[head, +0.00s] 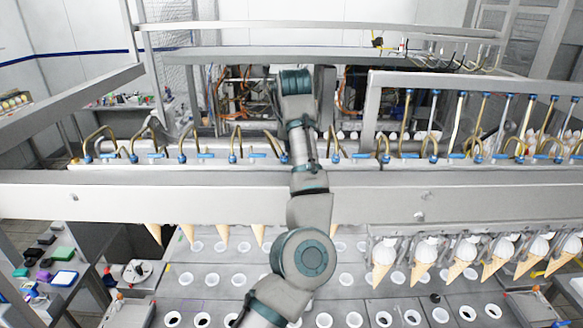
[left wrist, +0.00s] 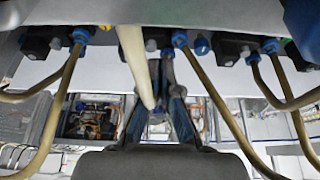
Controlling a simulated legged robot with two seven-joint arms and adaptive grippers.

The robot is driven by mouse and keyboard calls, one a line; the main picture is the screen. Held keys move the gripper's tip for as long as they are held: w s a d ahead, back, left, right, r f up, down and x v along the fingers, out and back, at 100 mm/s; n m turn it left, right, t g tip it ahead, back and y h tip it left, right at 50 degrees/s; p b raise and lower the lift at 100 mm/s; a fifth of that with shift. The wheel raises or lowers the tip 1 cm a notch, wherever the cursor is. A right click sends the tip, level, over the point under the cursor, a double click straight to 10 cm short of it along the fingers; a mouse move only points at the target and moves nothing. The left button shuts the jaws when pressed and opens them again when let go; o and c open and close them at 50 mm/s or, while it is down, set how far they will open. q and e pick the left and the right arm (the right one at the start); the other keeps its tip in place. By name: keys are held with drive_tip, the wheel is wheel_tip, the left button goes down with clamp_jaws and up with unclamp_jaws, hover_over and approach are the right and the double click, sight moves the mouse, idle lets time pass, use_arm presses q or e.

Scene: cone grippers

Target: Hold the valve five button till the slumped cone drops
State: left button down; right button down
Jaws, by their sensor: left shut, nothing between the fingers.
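My left arm rises through the middle of the head view over the steel beam. Its gripper is hidden there behind the wrist. In the left wrist view my left gripper (left wrist: 166,60) is shut and empty, its tips close under a row of black valve blocks (left wrist: 235,47) with blue fittings. A blue round button (left wrist: 202,46) shows just right of the tips; which valve is number five I cannot tell. Contact is unclear. In the head view, bare cone tips (head: 222,235) hang under the beam at left, and cones with white tops (head: 421,258) hang at right. No cone is clearly slumped.
The long steel beam (head: 130,200) crosses the head view, with a row of valves with blue fittings and brass hoses (head: 235,145) behind it. Below is a plate with rows of holes (head: 215,280). In the left wrist view, hoses (left wrist: 215,100) curve close beside the gripper.

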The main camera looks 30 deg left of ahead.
use_arm(q)
drive_tip(key=shift+w+d, duration=0.1)
drive_tip(key=shift+d, duration=0.4)
drive_tip(key=shift+w+d, duration=0.15)
drive_tip(key=shift+d, duration=0.2)
drive_tip(key=shift+w+d, duration=0.15)
drive_tip(key=shift+w, duration=0.15)
drive_tip(key=shift+d, duration=0.15)
drive_tip(key=shift+a, duration=0.2)
drive_tip(key=shift+s+a, duration=0.3)
drive_tip(key=shift+a, duration=0.2)
drive_tip(key=shift+a+f, duration=0.1)
drive_tip(key=shift+a, duration=0.15)
drive_tip(key=shift+w+d, duration=0.25)
drive_tip(key=shift+d, duration=0.15)
use_arm(e)
drive_tip(key=shift+w+d+f, duration=0.15)
drive_tip(key=shift+d, duration=0.7)
